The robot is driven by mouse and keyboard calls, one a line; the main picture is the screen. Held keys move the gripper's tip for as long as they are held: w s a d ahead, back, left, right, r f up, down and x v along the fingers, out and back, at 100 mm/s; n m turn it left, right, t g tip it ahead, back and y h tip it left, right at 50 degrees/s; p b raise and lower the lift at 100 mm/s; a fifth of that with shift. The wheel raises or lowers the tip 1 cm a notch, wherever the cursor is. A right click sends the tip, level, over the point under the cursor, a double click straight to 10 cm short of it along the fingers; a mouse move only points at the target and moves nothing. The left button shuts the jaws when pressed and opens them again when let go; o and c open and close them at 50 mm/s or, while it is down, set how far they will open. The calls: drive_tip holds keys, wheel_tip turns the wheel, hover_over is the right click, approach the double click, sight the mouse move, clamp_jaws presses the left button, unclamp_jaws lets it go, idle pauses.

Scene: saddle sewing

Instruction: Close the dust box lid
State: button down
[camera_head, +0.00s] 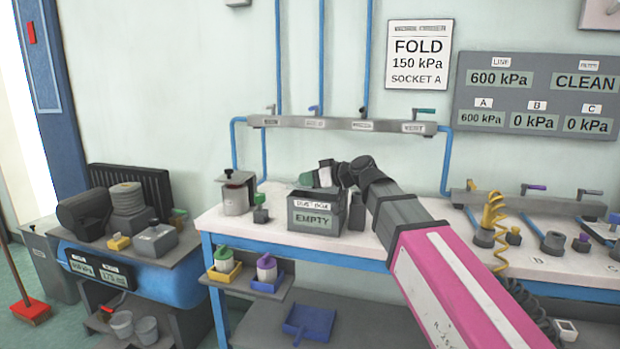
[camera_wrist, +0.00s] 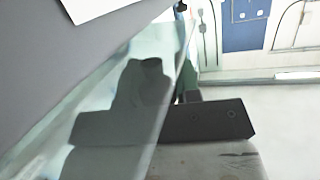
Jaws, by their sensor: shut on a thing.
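The dust box (camera_head: 314,220) is a grey box labelled "DUST BOX" and "EMPTY" on the white-topped bench, with its top at least partly open. My gripper (camera_head: 324,176) is over the back of the box, coming in from the right, and looks shut on a pale, greenish piece that I take to be the lid (camera_head: 306,180). The lid looks raised, but its angle and hinge are mostly hidden by my gripper. In the wrist view a pale translucent panel crosses diagonally, with a dark finger of my gripper (camera_wrist: 165,120) against it.
A lidded metal canister (camera_head: 237,192) and a small green-topped bottle (camera_head: 260,208) stand left of the box. A dark bottle (camera_head: 357,212) stands close on its right. Blue pipes and a valve manifold (camera_head: 340,125) are on the wall behind. The bench front is clear.

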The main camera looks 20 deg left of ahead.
drive_tip(key=c, duration=0.8)
unclamp_jaws()
drive_tip(key=v, duration=1)
drive_tip(key=shift+d, duration=0.4)
